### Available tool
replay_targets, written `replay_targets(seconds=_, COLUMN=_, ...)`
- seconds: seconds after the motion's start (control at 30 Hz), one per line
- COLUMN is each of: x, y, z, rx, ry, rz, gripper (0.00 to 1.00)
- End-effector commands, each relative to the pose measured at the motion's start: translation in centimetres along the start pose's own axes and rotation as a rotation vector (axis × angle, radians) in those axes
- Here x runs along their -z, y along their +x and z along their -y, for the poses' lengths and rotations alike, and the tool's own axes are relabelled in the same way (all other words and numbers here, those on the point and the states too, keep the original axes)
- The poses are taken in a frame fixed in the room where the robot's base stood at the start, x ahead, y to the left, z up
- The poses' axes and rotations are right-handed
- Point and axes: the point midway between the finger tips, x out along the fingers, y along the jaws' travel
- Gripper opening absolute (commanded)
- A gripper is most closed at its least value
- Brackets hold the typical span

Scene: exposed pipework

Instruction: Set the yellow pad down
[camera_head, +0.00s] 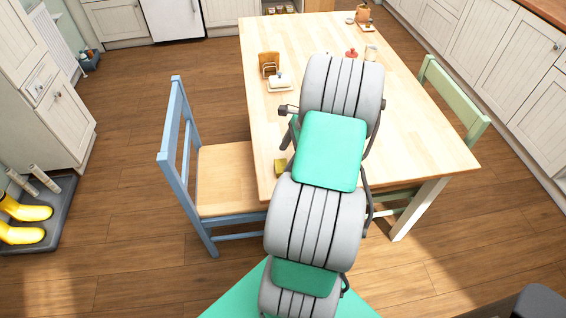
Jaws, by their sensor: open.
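A small yellow pad (280,167) shows at the near left edge of the wooden table (428,133), just left of my arm. Its right part is hidden behind the arm, and I cannot tell whether it lies flat on the tabletop. My grey and green arm reaches up over the near part of the table. Some dark parts stick out on its left side above the pad. The jaws of my gripper are hidden behind the arm, so their distance from the pad does not show.
A blue chair (225,180) stands left of the table and a green chair (456,100) right of it. A toast rack (269,66), a butter dish (280,82), and a red-topped item (351,53) stand on the table. The tabletop's right side is clear.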

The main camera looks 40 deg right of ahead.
Motion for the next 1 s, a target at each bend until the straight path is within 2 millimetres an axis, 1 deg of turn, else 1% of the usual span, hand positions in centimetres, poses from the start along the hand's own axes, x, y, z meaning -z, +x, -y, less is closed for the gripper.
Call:
replay_targets(seconds=0.03, x=0.1, y=-1.5, z=0.1, rx=0.005, ry=0.0, rz=-0.002, gripper=0.77)
replay_targets(seconds=0.1, x=0.1, y=-3.4, z=0.1, rx=0.004, ry=0.0, rz=-0.002, gripper=0.77)
replay_targets(seconds=0.23, x=0.1, y=-6.2, z=0.1, rx=0.003, ry=0.0, rz=-0.001, gripper=0.77)
replay_targets(seconds=0.33, x=0.0, y=-7.4, z=0.0, rx=0.001, ry=0.0, rz=0.0, gripper=0.77)
replay_targets(seconds=0.47, x=-0.1, y=-8.0, z=0.0, rx=0.0, ry=-0.006, rz=-0.001, gripper=0.77)
replay_targets(seconds=0.53, x=-1.5, y=-8.1, z=0.0, rx=-0.002, ry=-0.063, rz=-0.014, gripper=0.77)
replay_targets(seconds=0.57, x=-2.7, y=-8.1, z=0.0, rx=-0.003, ry=-0.115, rz=-0.024, gripper=0.77)
replay_targets(seconds=0.67, x=-9.4, y=-8.2, z=-1.1, rx=-0.012, ry=-0.426, rz=-0.086, gripper=0.77)
replay_targets(seconds=0.7, x=-12.7, y=-8.2, z=-2.2, rx=-0.019, ry=-0.6, rz=-0.118, gripper=0.77)
replay_targets(seconds=0.77, x=-17.5, y=-8.1, z=-4.8, rx=-0.03, ry=-0.89, rz=-0.168, gripper=0.77)
replay_targets(seconds=0.8, x=-20.2, y=-8.0, z=-6.9, rx=-0.039, ry=-1.086, rz=-0.202, gripper=0.77)
replay_targets(seconds=0.87, x=-23.3, y=-7.8, z=-10.3, rx=-0.052, ry=-1.376, rz=-0.25, gripper=0.77)
replay_targets(seconds=0.9, x=-24.7, y=-7.7, z=-12.5, rx=-0.062, ry=-1.554, rz=-0.279, gripper=0.77)
replay_targets(seconds=1.0, x=-26.4, y=-7.3, z=-16.9, rx=-0.083, ry=-1.919, rz=-0.34, gripper=0.77)
